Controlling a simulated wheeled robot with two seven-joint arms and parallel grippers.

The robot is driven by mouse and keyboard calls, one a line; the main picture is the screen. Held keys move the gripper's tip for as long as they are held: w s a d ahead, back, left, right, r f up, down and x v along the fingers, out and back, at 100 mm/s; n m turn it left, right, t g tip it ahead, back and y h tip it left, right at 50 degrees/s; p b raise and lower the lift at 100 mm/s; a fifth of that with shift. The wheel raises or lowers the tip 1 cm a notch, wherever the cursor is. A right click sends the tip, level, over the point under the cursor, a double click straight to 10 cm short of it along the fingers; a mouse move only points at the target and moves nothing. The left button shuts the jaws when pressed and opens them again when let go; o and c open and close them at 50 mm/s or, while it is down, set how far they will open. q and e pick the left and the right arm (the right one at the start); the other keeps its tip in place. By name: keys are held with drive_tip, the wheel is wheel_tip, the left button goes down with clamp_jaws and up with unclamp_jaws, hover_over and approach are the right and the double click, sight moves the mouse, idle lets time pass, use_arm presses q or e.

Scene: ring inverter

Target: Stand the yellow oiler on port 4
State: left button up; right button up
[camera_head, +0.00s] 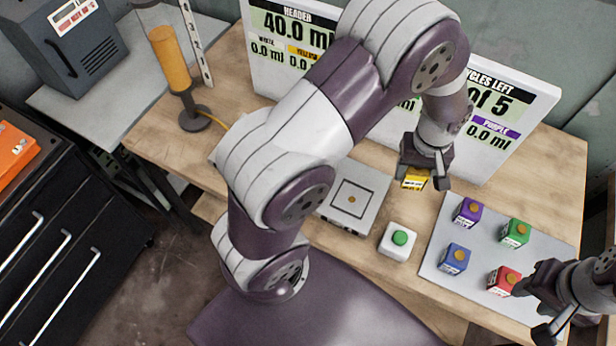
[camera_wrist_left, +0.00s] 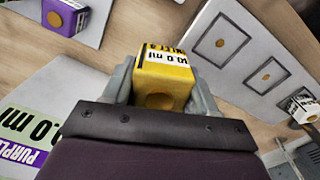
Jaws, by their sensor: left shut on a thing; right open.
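The yellow oiler (camera_head: 414,181) is a small yellow block with a black-and-white label. My left gripper (camera_head: 425,174) is shut on it, to the right of the ported plate. The left wrist view shows the yellow oiler (camera_wrist_left: 163,72) between the two fingers of my left gripper (camera_wrist_left: 163,88). The grey ported plate (camera_head: 372,207) has square outlines with a round bronze dot in each. Two empty squares show in the left wrist view on the plate (camera_wrist_left: 204,28). My arm hides much of the plate, and I cannot read port numbers. My right gripper (camera_head: 541,304) is open at the lower right.
Purple (camera_head: 467,212), green (camera_head: 515,233), blue (camera_head: 454,259) and red (camera_head: 503,281) oilers stand on a grey mat (camera_head: 436,262). A white box with a green button (camera_head: 399,240) sits left of the mat. A white display board (camera_head: 520,105) stands behind. A white block (camera_wrist_left: 303,106) is beyond the empty squares.

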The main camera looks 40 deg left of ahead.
use_arm(q)
drive_tip(key=s+a+f+p, duration=0.2)
drive_tip(key=s+a+f, duration=0.2)
drive_tip(key=a, duration=0.1)
hover_over(352, 200)
wheel_tip(352, 200, down, 3)
drive_tip(key=shift+a+r+n, duration=0.1)
drive_tip(key=shift+a+n, duration=0.05)
drive_tip(key=shift+n, duration=0.15)
drive_tip(key=f, duration=0.2)
drive_tip(key=f+p, duration=0.1)
drive_tip(key=shift+d+f, duration=0.2)
drive_tip(key=shift+f, duration=0.35)
drive_tip(key=shift+a, duration=0.15)
use_arm(e)
drive_tip(key=r, duration=0.2)
drive_tip(key=shift+w+d+r, duration=0.15)
drive_tip(key=shift+d+r, duration=0.1)
drive_tip(key=shift+r, duration=0.1)
use_arm(q)
drive_tip(key=shift+f, duration=0.15)
use_arm(e)
drive_tip(key=shift+f, duration=0.1)
use_arm(q)
drive_tip(key=o, duration=1.1)
use_arm(e)
drive_tip(key=shift+d, duration=0.1)
